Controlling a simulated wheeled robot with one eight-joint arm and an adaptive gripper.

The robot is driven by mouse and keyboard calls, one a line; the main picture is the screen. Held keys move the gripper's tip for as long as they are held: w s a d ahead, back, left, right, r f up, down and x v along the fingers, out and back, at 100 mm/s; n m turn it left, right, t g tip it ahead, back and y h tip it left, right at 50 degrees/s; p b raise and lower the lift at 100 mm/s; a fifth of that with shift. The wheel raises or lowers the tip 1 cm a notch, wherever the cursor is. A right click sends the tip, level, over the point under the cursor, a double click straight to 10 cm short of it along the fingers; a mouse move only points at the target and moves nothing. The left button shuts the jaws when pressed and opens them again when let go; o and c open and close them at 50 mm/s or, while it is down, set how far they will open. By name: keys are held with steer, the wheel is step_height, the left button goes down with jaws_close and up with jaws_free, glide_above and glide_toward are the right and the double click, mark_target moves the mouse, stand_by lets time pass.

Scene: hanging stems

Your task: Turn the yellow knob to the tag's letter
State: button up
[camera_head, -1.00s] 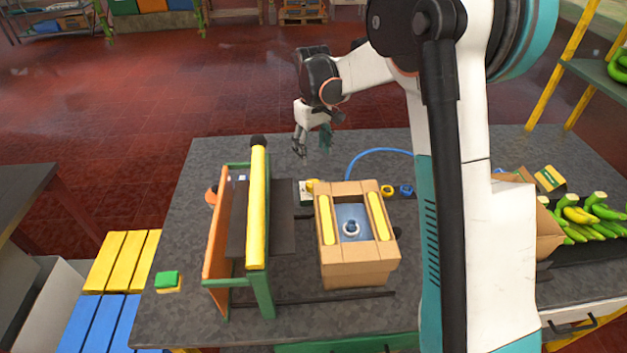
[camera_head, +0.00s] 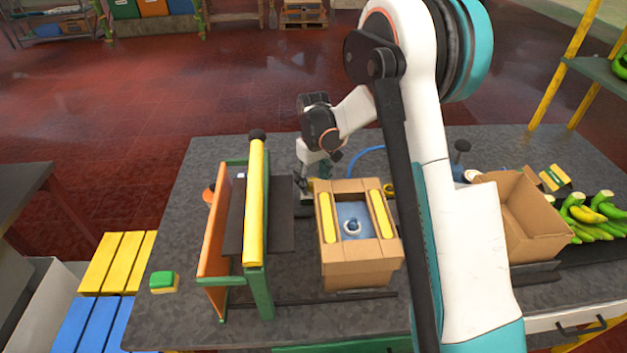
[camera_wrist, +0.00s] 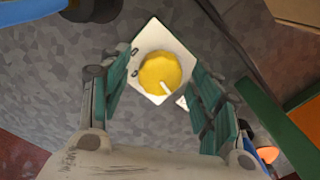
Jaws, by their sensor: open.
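The yellow knob (camera_wrist: 158,72) sits on a white square plate (camera_wrist: 152,35) in the wrist view. A white pointer mark (camera_wrist: 165,87) on the knob points to the lower right. Small dark marks show along the plate's left edge; I cannot read them. A small white piece with dark marks (camera_wrist: 182,102) lies at the plate's lower right; I cannot tell whether it is the tag. My gripper (camera_wrist: 162,76) is open, its teal fingers on either side of the knob, apart from it in the picture. In the head view the knob is mostly hidden by my gripper (camera_head: 312,182).
A cardboard box with yellow strips (camera_head: 355,254) stands just in front of the knob. A green and orange frame with a yellow bar (camera_head: 257,205) stands to the left. An open carton (camera_head: 525,220) and bananas (camera_head: 590,214) are at the right. The tabletop's back left is clear.

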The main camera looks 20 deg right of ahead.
steer(key=c, duration=1.1)
